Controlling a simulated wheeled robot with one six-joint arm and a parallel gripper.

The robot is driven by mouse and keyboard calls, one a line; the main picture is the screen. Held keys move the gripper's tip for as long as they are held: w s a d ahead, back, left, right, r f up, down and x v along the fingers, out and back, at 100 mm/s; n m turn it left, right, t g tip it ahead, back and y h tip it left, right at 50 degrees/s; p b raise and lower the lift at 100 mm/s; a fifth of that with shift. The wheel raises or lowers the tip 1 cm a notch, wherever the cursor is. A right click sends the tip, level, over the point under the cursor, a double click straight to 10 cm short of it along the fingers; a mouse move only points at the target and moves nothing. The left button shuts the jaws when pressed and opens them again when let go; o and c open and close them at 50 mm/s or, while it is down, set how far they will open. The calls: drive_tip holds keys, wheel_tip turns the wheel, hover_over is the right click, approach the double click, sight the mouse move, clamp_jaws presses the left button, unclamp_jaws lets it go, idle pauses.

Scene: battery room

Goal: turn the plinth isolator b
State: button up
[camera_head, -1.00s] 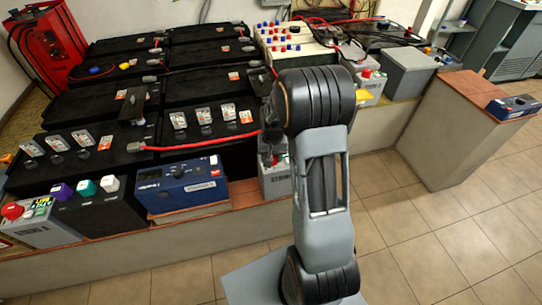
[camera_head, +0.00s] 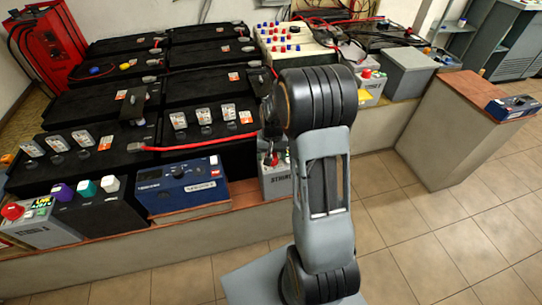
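A grey box with a red knob (camera_head: 276,178) stands on the plinth edge, partly behind my arm. A second grey box with a red knob (camera_head: 38,222) and a green-yellow label stands at the left end of the plinth. A third one (camera_head: 371,86) stands farther back, right of my arm. I cannot read which is isolator b. My gripper (camera_head: 272,150) points down at the top of the middle box, close to its red knob. My arm hides part of the gripper, so its fingers and any contact are unclear.
A blue box with a dial (camera_head: 182,187) stands left of the gripper. Black batteries (camera_head: 90,155) with a red cable (camera_head: 195,145) fill the area behind. Another blue box (camera_head: 512,106) lies on the separate right plinth (camera_head: 455,135). The tiled floor (camera_head: 420,240) is clear at front right.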

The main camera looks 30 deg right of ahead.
sight(273, 155)
wheel_tip(273, 155, up, 13)
drive_tip(key=p, duration=0.2)
drive_tip(key=shift+d, duration=0.2)
drive_tip(key=shift+f, duration=0.15)
drive_tip(key=s+a+r+n+t+p, duration=0.1)
drive_tip(key=s+a+r+n+p, duration=0.1)
drive_tip(key=s+a+r+p, duration=0.3)
drive_tip(key=s+a+r+n+t+p, duration=0.2)
drive_tip(key=s+a+r+p, duration=0.3)
drive_tip(key=s+r+p, duration=0.3)
drive_tip(key=s+r+n, duration=0.1)
drive_tip(key=s+r, duration=0.2)
drive_tip(key=r, duration=0.3)
drive_tip(key=shift+a, duration=0.2)
drive_tip(key=shift+s, duration=0.1)
idle(1.8)
